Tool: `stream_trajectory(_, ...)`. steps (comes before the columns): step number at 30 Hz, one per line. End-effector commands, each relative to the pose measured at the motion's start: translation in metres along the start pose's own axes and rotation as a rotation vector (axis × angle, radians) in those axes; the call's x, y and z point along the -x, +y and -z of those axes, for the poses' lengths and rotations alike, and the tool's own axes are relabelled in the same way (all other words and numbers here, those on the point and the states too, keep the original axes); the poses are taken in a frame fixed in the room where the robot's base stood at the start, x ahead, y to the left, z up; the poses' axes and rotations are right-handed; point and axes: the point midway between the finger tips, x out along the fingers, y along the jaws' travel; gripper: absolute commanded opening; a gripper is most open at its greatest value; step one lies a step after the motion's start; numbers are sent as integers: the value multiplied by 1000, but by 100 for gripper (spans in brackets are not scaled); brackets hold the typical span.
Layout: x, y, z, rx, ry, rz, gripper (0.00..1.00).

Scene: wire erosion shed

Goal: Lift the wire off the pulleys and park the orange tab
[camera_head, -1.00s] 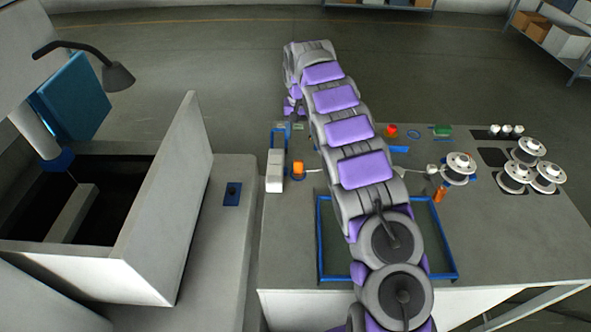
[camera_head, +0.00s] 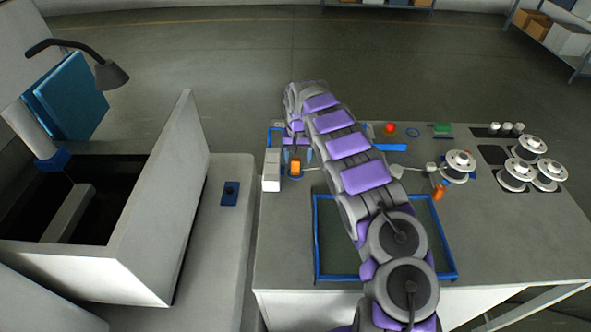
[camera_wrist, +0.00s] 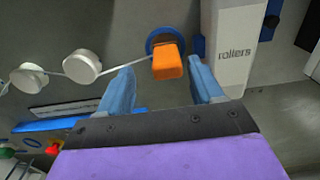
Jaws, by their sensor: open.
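The orange tab (camera_wrist: 168,62) is a small block at the end of a thin wire, in front of a blue round ring (camera_wrist: 160,42). In the head view the tab (camera_head: 295,167) is beside the white box. The wire (camera_wrist: 112,67) runs from the tab to a white pulley (camera_wrist: 82,66); a second white pulley (camera_wrist: 28,78) is further left. My gripper (camera_wrist: 161,68) is open, its blue fingers on either side of the tab with gaps. My gripper (camera_head: 297,157) also shows in the head view. My arm hides part of the wire's run there.
A white box marked "rollers" (camera_wrist: 230,45) stands close to the right finger. A blue frame (camera_head: 316,240) lies under my arm. A wire spool (camera_head: 459,162), an orange cylinder (camera_head: 440,192) and several more spools (camera_head: 532,146) stand right. A red button (camera_head: 390,128) is behind.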

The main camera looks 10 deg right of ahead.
Motion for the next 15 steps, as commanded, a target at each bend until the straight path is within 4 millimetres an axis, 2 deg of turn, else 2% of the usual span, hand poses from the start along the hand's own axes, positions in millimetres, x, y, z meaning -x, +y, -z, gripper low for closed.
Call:
stream_trajectory(8, -14, -5, 0, 1, 0, -1, 66)
stream_trajectory(15, -45, -8, 2, 1, -2, -1, 66)
